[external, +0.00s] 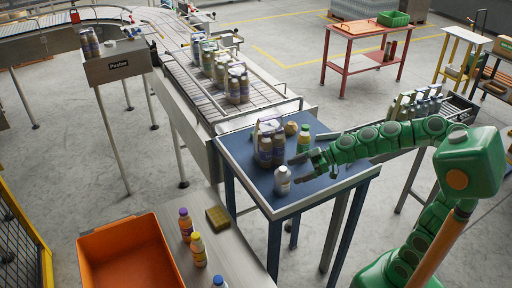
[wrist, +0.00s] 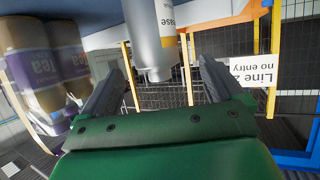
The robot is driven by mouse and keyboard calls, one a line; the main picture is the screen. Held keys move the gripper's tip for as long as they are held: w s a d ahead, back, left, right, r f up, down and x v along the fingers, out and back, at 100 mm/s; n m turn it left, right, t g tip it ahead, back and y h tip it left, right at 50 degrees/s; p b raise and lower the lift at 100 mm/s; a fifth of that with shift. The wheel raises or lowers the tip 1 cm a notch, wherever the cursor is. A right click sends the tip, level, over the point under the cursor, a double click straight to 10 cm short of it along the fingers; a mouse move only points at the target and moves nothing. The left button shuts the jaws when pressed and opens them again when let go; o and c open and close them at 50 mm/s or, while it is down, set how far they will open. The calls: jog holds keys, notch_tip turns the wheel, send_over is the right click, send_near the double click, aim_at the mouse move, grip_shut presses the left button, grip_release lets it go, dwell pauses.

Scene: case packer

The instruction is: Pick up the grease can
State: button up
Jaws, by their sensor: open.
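The grease can is a small light-grey can (external: 283,182) standing at the front of the blue-topped table (external: 315,196). In the wrist view the can (wrist: 150,28) is at the top centre, its label partly readable as "ase", and its far end is cut off by the frame. My gripper (external: 304,168) is low over the table, just right of the can. In the wrist view my gripper's two fingers (wrist: 161,68) are spread apart. The can shows ahead in the gap between them; I cannot tell whether either finger touches it.
Brown bottles with purple labels (external: 265,152) stand close behind the can and at the left of the wrist view (wrist: 45,65). A green-and-yellow bottle (external: 304,141) stands behind my gripper. A conveyor (external: 190,75) lies beyond the table; an orange bin (external: 115,225) is front left.

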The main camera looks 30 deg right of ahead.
aim_at(278, 179)
jog(key=shift+a+f, duration=0.15)
jog(key=shift+f, duration=0.5)
jog(key=shift+w+x, duration=0.15)
jog(key=shift+x, duration=1.75)
jog(key=shift+w+x, duration=0.1)
jog(key=shift+x, duration=1.75)
jog(key=c, duration=1.4)
